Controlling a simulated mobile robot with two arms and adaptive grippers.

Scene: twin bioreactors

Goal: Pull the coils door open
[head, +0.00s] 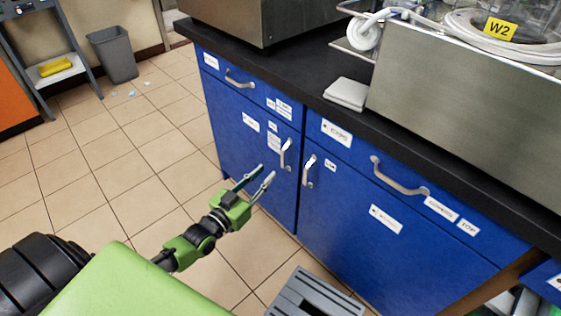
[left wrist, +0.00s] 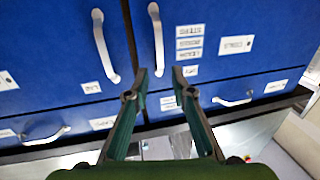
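The coils door (head: 245,150) is the left of two blue cabinet doors in the head view and is shut. Its upright pale handle (head: 286,154) is near its right edge. The left wrist view shows things upside down, with the coils label (left wrist: 237,45) on this door and its handle (left wrist: 157,38) beside it. My left gripper (head: 267,171) is open and empty in front of this door, its fingers pointing at the handle. In the left wrist view the handle's end appears between the fingertips (left wrist: 160,73); I see no contact. My right gripper is not in view.
The neighbouring blue door (head: 345,225) has its own handle (head: 308,171) close beside. Drawers with handles (head: 240,79) lie above, under a black countertop (head: 290,85).

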